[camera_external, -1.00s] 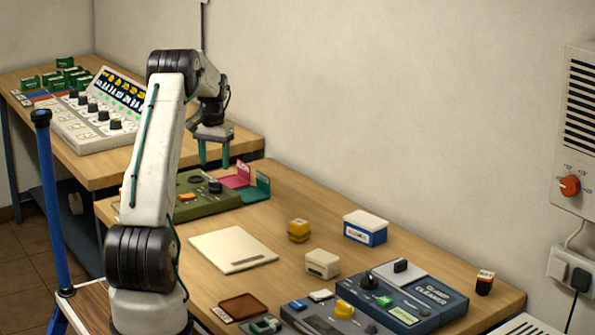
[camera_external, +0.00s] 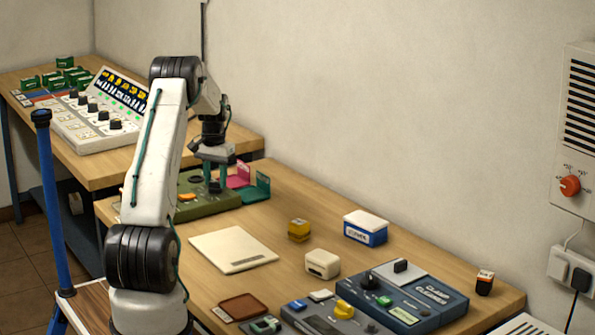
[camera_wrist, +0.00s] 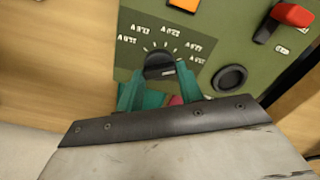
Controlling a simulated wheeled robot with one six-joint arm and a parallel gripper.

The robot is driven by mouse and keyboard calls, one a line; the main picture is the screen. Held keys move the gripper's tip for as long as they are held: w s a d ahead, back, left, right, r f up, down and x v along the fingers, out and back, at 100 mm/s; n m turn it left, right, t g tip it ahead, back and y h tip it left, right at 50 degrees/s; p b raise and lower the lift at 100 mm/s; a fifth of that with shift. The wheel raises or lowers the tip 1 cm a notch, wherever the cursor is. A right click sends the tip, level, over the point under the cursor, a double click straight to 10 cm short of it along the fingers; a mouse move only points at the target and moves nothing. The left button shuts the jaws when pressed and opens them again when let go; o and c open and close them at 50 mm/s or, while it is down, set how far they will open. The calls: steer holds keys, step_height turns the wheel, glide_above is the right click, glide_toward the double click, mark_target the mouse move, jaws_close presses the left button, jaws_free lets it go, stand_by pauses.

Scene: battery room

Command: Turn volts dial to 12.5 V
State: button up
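A green control unit (camera_external: 200,209) lies on the near table, and its face (camera_wrist: 235,45) fills much of the wrist view. On it is a black dial (camera_wrist: 158,64) inside an arc of white ticks and small labels, which are too blurred to read. My gripper (camera_wrist: 160,73) points down over the unit, its two teal fingers apart, one on each side of the dial. I cannot tell whether they touch it. In the outside view my gripper (camera_external: 216,186) is at the unit's far right part, and the dial is hidden there.
On the unit are an orange button (camera_wrist: 184,5), a red switch (camera_wrist: 292,14) and a black round socket (camera_wrist: 229,78). Pink (camera_external: 238,175) and teal (camera_external: 256,188) holders stand right beside it. A cream tablet (camera_external: 232,250) lies in front.

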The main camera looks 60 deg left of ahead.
steer(key=shift+n, duration=2.8)
steer(key=o, duration=1)
step_height(320, 180, up, 8)
